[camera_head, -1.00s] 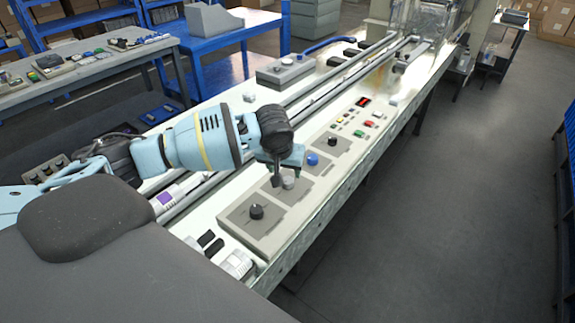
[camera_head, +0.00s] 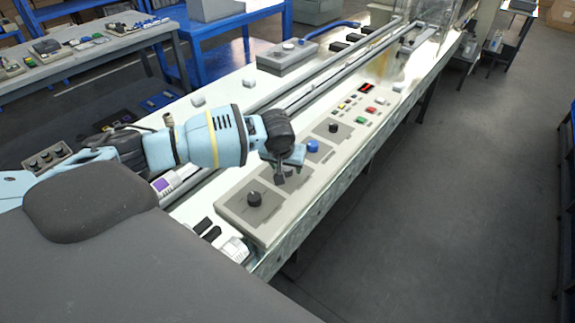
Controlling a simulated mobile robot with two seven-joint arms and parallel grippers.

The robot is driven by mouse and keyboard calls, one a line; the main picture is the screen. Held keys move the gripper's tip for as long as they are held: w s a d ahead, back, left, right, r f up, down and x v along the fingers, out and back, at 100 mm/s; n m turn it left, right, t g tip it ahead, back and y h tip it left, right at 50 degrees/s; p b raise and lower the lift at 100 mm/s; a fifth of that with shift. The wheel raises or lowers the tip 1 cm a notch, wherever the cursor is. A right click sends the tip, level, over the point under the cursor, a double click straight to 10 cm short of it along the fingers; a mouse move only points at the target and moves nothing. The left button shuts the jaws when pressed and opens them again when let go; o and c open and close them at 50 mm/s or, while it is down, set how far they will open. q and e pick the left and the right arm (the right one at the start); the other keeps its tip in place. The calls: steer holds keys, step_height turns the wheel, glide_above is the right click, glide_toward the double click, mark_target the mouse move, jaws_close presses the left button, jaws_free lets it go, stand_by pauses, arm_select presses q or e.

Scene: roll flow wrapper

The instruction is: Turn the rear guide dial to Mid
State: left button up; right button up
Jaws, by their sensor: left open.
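My left gripper (camera_head: 283,172) points down over the panel plate with the grey dial (camera_head: 288,171), and its jaws are open. The jaws partly hide that dial, and I cannot tell whether they touch it. A black dial (camera_head: 254,199) stands on the nearest grey plate (camera_head: 236,216). A blue dial (camera_head: 312,146) and another black dial (camera_head: 333,127) stand on plates farther along. A pale-topped dial (camera_head: 288,45) sits on a grey box (camera_head: 276,60) across the rails. No dial labels are readable, so I cannot tell which is the rear guide dial. My right gripper is out of view.
Metal rails (camera_head: 318,83) run lengthwise along the machine behind the plates. Coloured buttons (camera_head: 366,115) and a red display (camera_head: 367,87) lie farther along. Black switches (camera_head: 206,230) are at the near end. The floor (camera_head: 450,220) at right is clear.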

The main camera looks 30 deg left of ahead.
arm_select(q)
steer(key=shift+w+f, duration=0.1)
steer(key=shift+c, duration=0.4)
steer(key=c, duration=0.9)
